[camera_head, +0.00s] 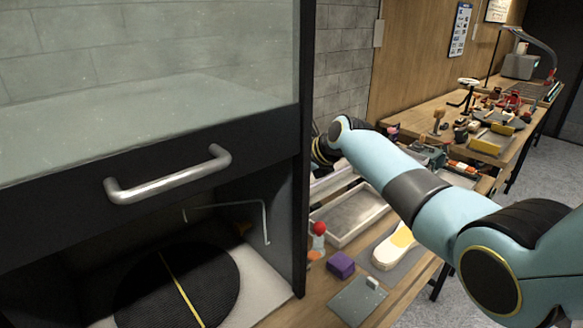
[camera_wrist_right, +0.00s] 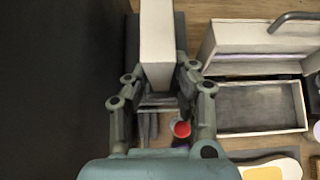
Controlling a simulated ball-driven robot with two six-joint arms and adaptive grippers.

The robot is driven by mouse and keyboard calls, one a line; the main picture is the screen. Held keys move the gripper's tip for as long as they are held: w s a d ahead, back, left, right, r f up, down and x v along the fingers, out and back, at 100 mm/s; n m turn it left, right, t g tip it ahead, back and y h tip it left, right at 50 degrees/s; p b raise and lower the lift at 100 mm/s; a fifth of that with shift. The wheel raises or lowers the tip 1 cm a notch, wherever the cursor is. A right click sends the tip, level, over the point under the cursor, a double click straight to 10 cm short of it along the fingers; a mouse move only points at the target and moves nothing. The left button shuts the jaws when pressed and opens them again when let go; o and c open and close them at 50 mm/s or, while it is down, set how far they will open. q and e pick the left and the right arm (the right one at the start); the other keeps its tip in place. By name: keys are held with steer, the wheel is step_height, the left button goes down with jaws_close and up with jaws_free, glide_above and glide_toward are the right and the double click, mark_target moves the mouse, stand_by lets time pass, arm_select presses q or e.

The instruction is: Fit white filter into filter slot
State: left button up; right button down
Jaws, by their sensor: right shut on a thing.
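My right gripper (camera_wrist_right: 158,75) is shut on the white filter (camera_wrist_right: 157,38), a pale upright block between its fingers in the wrist view. In the head view my right arm comes in from the right, and its dark wrist end (camera_head: 324,150) is by the cabinet's right post; the fingers and filter are hidden there. A dark grey block-like part (camera_wrist_right: 181,32) shows behind the filter in the wrist view. I cannot tell whether it is the filter slot, or whether the filter touches it. My left gripper is not in view.
The glass-fronted cabinet (camera_head: 302,120) with a metal handle fills the left. On the bench are an empty tray (camera_head: 350,215), a shoe sole (camera_head: 392,248), a purple block (camera_head: 341,264) and a red-topped item (camera_head: 319,228). A white box with a handle (camera_wrist_right: 258,38) stands right of the filter.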

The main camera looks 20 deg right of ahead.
steer(key=shift+f+b, duration=0.8)
steer(key=shift+f, duration=0.75)
steer(key=c, duration=1)
jaws_free()
steer(key=shift+c, duration=0.2)
steer(key=shift+s, duration=0.1)
steer(key=v, duration=1.2)
